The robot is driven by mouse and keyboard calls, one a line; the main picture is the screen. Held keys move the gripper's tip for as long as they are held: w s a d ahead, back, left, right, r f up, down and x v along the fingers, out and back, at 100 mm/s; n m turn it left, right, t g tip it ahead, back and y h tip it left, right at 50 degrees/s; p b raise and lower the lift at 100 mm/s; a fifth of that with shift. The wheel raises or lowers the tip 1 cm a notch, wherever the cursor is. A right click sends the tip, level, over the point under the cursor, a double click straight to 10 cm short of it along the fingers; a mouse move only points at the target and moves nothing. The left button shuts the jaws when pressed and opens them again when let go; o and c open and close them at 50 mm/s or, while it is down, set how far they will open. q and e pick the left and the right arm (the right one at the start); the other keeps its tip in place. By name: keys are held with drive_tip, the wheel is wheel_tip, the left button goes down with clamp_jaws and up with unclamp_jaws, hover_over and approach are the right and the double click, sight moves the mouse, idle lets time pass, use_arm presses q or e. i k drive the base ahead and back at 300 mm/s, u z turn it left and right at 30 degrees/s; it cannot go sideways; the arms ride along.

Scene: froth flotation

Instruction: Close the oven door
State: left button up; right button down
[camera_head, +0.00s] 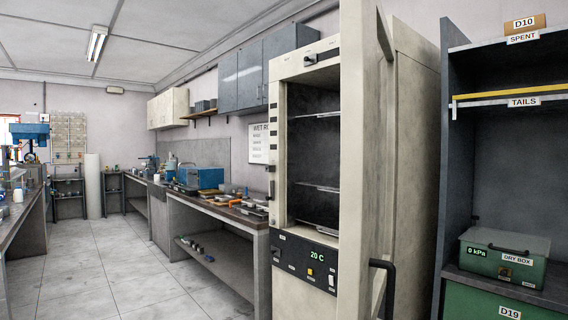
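The oven (302,260) is a tall cream cabinet right of the picture's middle, with a display reading 20 C. Its chamber (312,160) is exposed, dark inside, with wire shelves. The oven door (355,170) stands open at the right side of the opening, swung out towards me and seen at a steep angle. Its top and bottom run out of the picture. A dark curved handle (388,270) shows on the door's right side. Neither of my grippers is in view.
A grey shelf unit (445,150) stands to the right, holding a green dry box (503,258). To the left, a bench (235,215) carries a blue device (203,177) and small items. The tiled floor (110,275) at left is clear.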

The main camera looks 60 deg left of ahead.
sight(368, 103)
drive_tip(key=u, duration=1.35)
drive_tip(key=i, duration=1)
